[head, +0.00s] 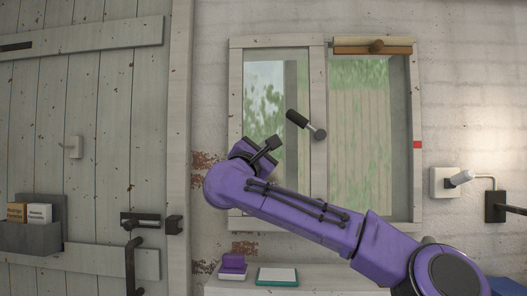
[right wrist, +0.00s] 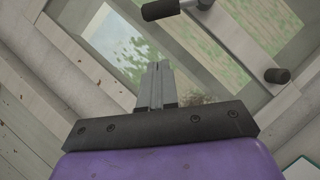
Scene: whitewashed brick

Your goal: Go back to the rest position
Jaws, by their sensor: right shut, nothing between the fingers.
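My right arm, purple, reaches in from the lower right in the head view and bends up in front of the window. My right gripper (head: 268,146) shows there as a dark bar at the arm's end; its fingers are hard to make out. In the right wrist view the gripper (right wrist: 157,84) has its two grey fingers together with nothing between them. A black window handle (head: 305,123) is up and to the right of the gripper, apart from it in the picture. My left gripper is in neither view.
The window frame (head: 235,110) is set in a whitewashed brick wall, with a wooden bar (head: 372,48) at its top. A plank door (head: 95,110) is at the left. A ledge below holds a purple box (head: 233,262) and a white-topped pad (head: 277,275). A wall switch (head: 444,182) is at the right.

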